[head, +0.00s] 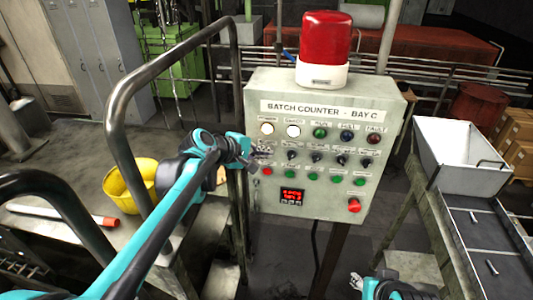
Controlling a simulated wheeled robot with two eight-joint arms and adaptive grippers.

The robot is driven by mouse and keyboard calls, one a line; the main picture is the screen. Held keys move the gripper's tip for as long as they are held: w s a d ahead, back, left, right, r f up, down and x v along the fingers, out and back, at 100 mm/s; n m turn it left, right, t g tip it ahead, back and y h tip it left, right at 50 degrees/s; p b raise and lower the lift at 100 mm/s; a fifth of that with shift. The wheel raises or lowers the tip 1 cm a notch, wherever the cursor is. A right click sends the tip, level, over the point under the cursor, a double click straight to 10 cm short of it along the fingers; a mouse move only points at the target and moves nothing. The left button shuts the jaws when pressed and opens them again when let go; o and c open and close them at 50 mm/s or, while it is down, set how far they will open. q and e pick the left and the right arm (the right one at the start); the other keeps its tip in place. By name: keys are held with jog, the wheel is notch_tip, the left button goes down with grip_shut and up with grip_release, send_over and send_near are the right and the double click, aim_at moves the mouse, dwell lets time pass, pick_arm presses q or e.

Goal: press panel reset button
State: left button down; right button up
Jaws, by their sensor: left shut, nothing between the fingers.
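The grey control panel (325,205), labelled "BATCH COUNTER - BAY C", stands on a post in the middle. Its face has a row of round lamps, a row of black selector switches (316,157), and a lower row with one red button (266,171) and several green buttons (312,177). A larger red knob (354,205) is at the lower right. The small labels are too blurred to show which button is reset. My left gripper (260,157) is shut and empty at the panel's left edge, just above the red button; contact cannot be told. My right gripper (358,281) shows partly at the bottom edge.
A red beacon (326,45) tops the panel, and a red digital display (291,197) sits low on it. A metal handrail (118,110) and a yellow hard hat (121,188) are at left. A white hopper and chute (460,160) stand at right.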

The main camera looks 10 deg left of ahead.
pick_arm(q)
jog(key=shift+s, duration=0.2)
dwell(0.6)
jog(key=s+p, duration=0.1)
jog(key=s, duration=0.5)
jog(key=shift+f, duration=0.1)
dwell(0.4)
jog(key=s+a+f+m+y+b, duration=0.2)
jog(key=s+f+m+b, duration=0.2)
jog(key=s+f+b, duration=0.3)
jog(key=s+a+f+m+g+y+b, duration=0.1)
jog(key=s+f+m+b, duration=0.3)
jog(key=f+b, duration=1.1)
jog(key=s+a+f+m+g+y+b, duration=0.1)
jog(key=s+f+b, duration=0.8)
jog(key=f, duration=1.5)
jog(key=a+m+y+b, duration=0.1)
jog(key=m+y+b, duration=0.1)
jog(key=m+b, duration=0.1)
jog(key=shift+s+a+f+m, duration=0.25)
jog(key=shift+s+a+m, duration=0.05)
jog(key=shift+s, duration=0.1)
